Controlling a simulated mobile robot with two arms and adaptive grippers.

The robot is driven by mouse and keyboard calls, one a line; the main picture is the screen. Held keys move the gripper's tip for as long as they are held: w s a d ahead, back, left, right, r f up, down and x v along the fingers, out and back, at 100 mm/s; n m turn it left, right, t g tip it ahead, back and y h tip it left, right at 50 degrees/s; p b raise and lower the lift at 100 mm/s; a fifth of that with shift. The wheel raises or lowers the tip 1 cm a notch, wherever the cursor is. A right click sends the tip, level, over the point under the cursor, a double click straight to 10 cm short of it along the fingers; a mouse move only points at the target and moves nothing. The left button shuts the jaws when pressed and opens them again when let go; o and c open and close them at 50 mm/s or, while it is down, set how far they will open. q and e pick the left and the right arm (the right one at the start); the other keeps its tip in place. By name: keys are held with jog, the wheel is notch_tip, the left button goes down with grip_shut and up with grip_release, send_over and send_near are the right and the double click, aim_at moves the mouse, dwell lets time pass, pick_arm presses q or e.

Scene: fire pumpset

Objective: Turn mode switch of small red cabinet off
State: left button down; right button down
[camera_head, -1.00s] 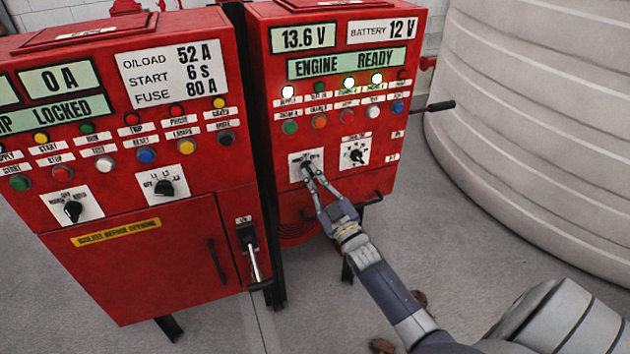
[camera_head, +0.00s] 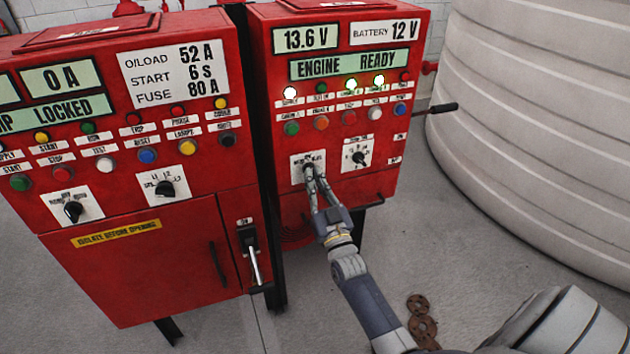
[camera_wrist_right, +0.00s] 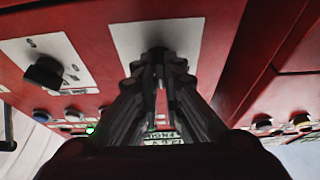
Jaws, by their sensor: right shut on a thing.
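The small red cabinet (camera_head: 345,100) stands right of a larger red cabinet in the head view. Its mode switch is a black knob (camera_head: 309,163) on a white plate (camera_head: 298,176) at the lower left of its front. My right gripper (camera_head: 312,174) reaches up from below and is shut on this knob. In the right wrist view the fingers (camera_wrist_right: 160,62) meet at the dark knob (camera_wrist_right: 157,52), which they mostly hide. The knob's pointing direction cannot be made out. My left gripper is not in view.
A second black knob (camera_head: 358,157) on a white plate is just right of the gripper. A black side handle (camera_head: 442,107) juts out at right, near a large pale tank (camera_head: 545,120). The larger cabinet (camera_head: 190,225) stands left. Rusty round pieces (camera_head: 417,303) lie on the floor.

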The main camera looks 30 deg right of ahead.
jog(key=shift+r, duration=0.45)
jog(key=c, duration=1.7)
grip_release()
jog(key=shift+w, duration=0.1)
jog(key=shift+f, duration=0.1)
jog(key=shift+f, duration=0.1)
jog(key=v, duration=1.2)
jog(key=shift+w+f, duration=0.1)
jog(key=shift+f, duration=0.05)
